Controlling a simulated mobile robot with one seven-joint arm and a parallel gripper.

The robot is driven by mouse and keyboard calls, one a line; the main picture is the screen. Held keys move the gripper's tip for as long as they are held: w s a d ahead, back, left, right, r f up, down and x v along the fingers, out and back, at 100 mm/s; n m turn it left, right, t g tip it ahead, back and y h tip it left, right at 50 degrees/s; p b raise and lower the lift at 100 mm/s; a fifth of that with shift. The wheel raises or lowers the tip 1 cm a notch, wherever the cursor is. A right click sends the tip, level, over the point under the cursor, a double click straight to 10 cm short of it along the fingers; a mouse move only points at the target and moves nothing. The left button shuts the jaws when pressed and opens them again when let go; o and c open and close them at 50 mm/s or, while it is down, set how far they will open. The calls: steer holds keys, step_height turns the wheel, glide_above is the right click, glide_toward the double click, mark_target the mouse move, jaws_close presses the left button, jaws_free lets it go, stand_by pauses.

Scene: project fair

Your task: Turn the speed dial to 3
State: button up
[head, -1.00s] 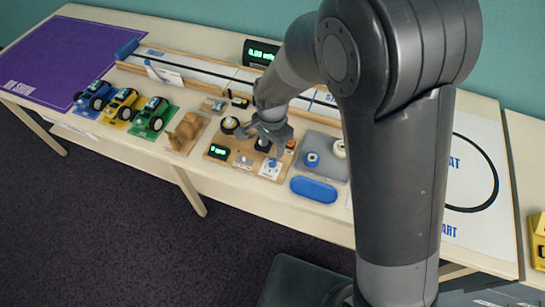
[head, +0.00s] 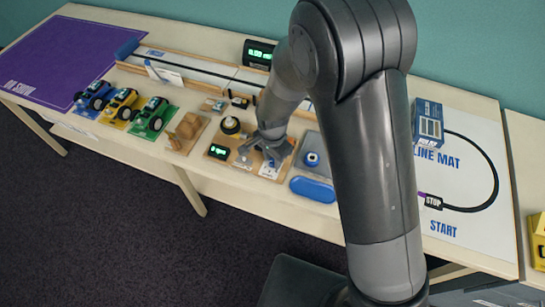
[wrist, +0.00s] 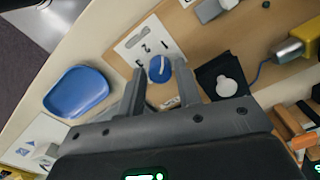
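The speed dial, a blue round knob (wrist: 159,69) with a white pointer line, sits on a white marked plate (wrist: 133,43) in the wrist view. The pointer slants toward the top of that view; the plate's marks are too small to read. My gripper (wrist: 160,68) is open, with one fingertip on each side of the dial; I cannot tell whether they touch it. In the head view my gripper (head: 270,158) is low over the wooden control board (head: 236,165) and hides most of the dial.
A blue tray (head: 313,190) lies beside the board at the front edge. A grey tray (head: 320,168) with a blue piece is to the right. A green-lit display (head: 219,152) and toy cars (head: 152,118) are left. A box (head: 428,124) stands on the line mat (head: 470,178).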

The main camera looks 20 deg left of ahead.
jaws_close()
steer(key=shift+n, duration=0.3)
steer(key=n, duration=1.8)
stand_by(0.5)
